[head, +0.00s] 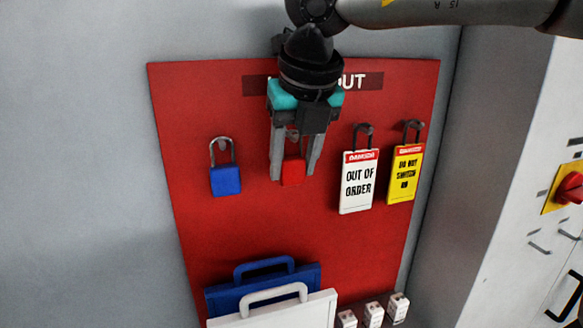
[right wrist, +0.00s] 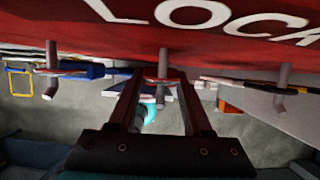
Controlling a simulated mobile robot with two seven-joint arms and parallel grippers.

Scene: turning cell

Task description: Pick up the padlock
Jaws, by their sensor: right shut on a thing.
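A red padlock (head: 292,171) is at the red lockout board (head: 200,92), between the fingers of my right gripper (head: 294,174), which is shut on it. The gripper hides part of the padlock and its shackle in the head view. A blue padlock (head: 225,180) hangs on a peg to its left. In the right wrist view the gripper (right wrist: 160,85) reaches toward a peg (right wrist: 163,65) on the board, with a little red between the fingers. Whether the red padlock is still on its peg is unclear. My left gripper is not in view.
A white "out of order" tag (head: 358,185) and a yellow tag (head: 404,172) hang close to the right. Below are a blue case (head: 230,297), a white case (head: 300,312) and small white blocks (head: 373,314). A red rotary switch (head: 570,188) is at far right.

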